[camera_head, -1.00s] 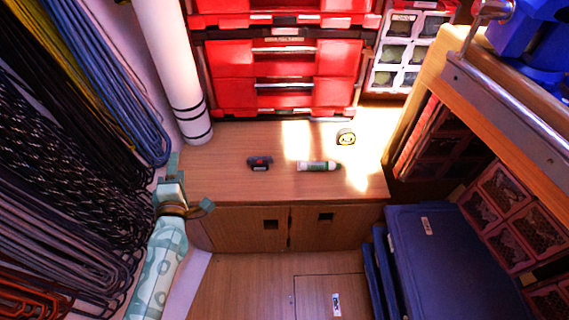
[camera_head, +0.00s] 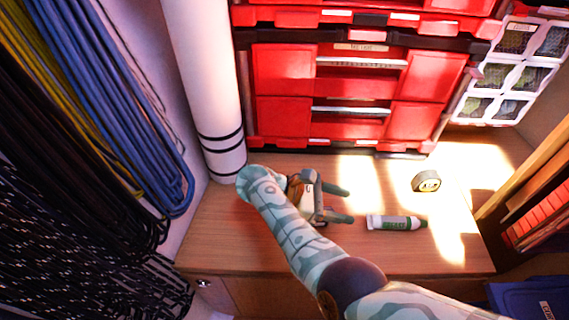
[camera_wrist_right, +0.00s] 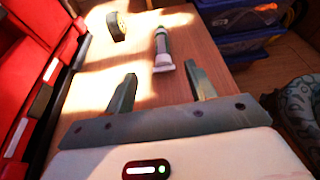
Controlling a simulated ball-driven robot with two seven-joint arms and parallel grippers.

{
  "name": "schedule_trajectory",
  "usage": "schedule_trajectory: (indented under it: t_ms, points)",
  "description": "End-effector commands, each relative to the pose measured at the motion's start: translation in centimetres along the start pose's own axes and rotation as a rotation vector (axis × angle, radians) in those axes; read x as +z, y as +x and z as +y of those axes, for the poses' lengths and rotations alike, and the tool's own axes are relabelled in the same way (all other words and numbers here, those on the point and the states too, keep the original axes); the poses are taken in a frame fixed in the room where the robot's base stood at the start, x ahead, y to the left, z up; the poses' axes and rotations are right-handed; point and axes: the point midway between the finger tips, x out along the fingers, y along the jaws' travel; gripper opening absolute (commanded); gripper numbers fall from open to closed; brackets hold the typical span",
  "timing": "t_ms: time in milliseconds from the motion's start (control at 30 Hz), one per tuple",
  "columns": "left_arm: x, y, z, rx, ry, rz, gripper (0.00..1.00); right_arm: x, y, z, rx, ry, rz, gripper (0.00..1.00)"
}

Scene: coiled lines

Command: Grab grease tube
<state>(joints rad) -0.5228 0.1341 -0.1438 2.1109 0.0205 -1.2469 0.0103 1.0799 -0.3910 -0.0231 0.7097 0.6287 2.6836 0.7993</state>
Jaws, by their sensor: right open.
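The grease tube (camera_head: 396,223) is a small white and green tube with a grey end, lying on the wooden cabinet top. My right gripper (camera_head: 348,205) is open and empty just left of the tube in the head view, its fingers pointing toward it. In the right wrist view the tube (camera_wrist_right: 163,46) lies ahead of the open fingers (camera_wrist_right: 160,70), roughly in line with the gap between them and not between the fingers. My left gripper is not in view.
Red drawer boxes (camera_head: 350,90) stand behind, a white roll (camera_head: 205,85) stands at left, and coiled lines (camera_head: 110,100) hang at far left. Bare wood surrounds the tube.

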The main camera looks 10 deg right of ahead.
Motion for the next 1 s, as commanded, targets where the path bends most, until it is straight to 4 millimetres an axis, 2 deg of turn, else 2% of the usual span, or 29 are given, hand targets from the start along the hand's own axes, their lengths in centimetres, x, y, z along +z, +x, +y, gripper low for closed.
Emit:
schedule_trajectory:
  t_ms: [133, 267, 367, 600, 700, 933, 1000]
  points:
    - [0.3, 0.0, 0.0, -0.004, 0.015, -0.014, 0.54, -0.5, -0.7, -0.1, -0.028, 0.046, 0.051, 0.55]
    - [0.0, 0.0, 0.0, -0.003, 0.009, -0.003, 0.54, -0.6, 0.0, -0.2, -0.03, 0.044, 0.051, 0.55]
    - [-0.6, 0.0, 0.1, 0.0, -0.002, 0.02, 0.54, -0.9, 1.6, -0.2, -0.031, 0.041, 0.05, 0.55]
    - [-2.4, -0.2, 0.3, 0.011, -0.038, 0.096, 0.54, -0.9, 7.7, -0.3, -0.03, 0.043, 0.04, 0.55]
    - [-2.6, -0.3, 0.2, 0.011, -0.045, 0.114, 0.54, -1.0, 9.3, -0.3, -0.029, 0.043, 0.042, 0.55]
    - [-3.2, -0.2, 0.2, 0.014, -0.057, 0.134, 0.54, -1.0, 11.2, -0.4, -0.028, 0.041, 0.043, 0.55]
    - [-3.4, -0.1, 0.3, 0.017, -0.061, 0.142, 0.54, -1.2, 12.4, -0.4, -0.03, 0.041, 0.041, 0.55]
